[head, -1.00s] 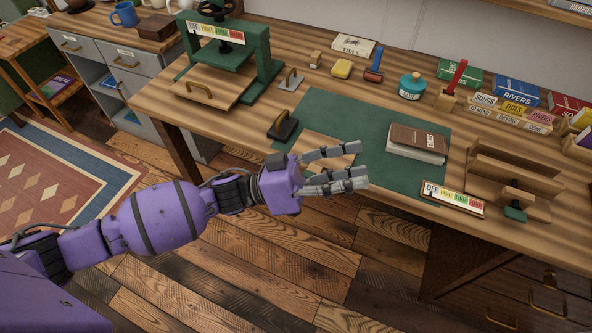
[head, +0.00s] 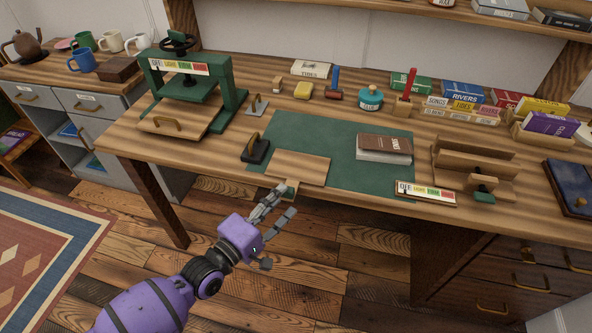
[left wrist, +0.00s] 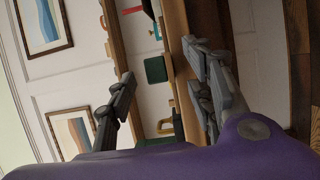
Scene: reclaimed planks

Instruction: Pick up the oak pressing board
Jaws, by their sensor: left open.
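A second wooden board (head: 196,131) with a brass handle lies at the front of the green press (head: 240,95). I cannot tell for sure which is the oak pressing board. My left gripper (head: 287,199) is open and empty, just in front of the desk edge, near the pale board and apart from it as far as I can see. Its open fingers show in the left wrist view (left wrist: 158,62). My right gripper is out of view.
A dark-handled block (head: 256,150) stands left of the pale board, and a brown book (head: 384,149) lies to its right. A colour-striped strip (head: 426,193) and wooden rack (head: 470,165) are at the right. The mat between board and book is clear.

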